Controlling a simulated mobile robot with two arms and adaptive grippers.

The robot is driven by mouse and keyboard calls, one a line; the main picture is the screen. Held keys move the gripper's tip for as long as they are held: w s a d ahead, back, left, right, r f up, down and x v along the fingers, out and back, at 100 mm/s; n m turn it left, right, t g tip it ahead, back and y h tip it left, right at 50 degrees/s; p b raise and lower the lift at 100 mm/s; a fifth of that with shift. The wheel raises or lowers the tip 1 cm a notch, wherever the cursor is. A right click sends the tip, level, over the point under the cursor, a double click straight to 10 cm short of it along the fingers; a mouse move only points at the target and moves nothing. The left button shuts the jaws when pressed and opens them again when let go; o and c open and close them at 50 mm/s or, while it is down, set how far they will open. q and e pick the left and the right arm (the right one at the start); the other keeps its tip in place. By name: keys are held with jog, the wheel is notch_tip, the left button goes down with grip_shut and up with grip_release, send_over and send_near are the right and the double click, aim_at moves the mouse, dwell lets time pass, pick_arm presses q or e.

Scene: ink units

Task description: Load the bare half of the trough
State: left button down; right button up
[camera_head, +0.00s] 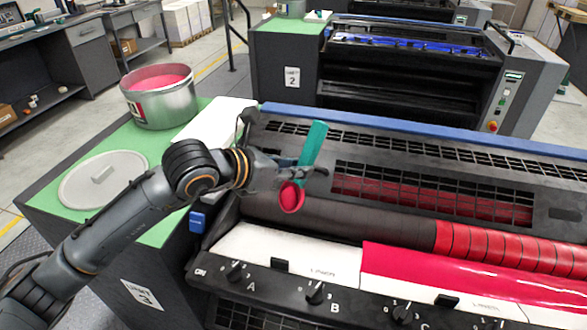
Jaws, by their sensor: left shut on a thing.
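My left gripper (297,172) is shut on a teal-handled ink tool (314,143). The tool is tilted, handle up, and its lower end carries red ink (291,198). It is held above the dark left part of the roller (340,220). The trough (300,255) runs along the front of the press. Its left half is bare white, and its right half is covered with red ink (450,275). An open can of red ink (160,97) stands on the green bench top at the left. My right gripper is out of view.
A round grey lid (103,179) lies on the green bench top (160,232), near a white sheet (216,122). Knobs (316,293) line the front panel below the trough. The roller's right part (500,247) is red. A second press (410,85) stands behind.

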aim_at(294, 181)
pick_arm(q)
jog(key=f+b, duration=0.1)
jog(key=f, duration=0.2)
jog(key=shift+a+f, duration=0.15)
jog(key=shift+a, duration=0.05)
jog(key=f+b, duration=0.3)
jog(key=b, duration=0.1)
jog(key=f+b, duration=0.1)
jog(key=f, duration=0.1)
jog(key=shift+s+a+f+b, duration=0.3)
jog(key=shift+s+a+b, duration=0.05)
jog(key=shift+a+b, duration=0.05)
jog(key=shift+s+a+f+b, duration=0.1)
jog(key=shift+f+b, duration=0.4)
jog(key=shift+b, duration=0.05)
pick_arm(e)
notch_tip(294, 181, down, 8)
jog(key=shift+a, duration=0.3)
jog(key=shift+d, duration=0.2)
pick_arm(q)
jog(key=shift+f+b, duration=0.4)
jog(key=shift+b, duration=0.15)
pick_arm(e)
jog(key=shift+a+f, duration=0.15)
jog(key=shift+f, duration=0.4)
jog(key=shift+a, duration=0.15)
pick_arm(q)
jog(key=shift+r, duration=0.1)
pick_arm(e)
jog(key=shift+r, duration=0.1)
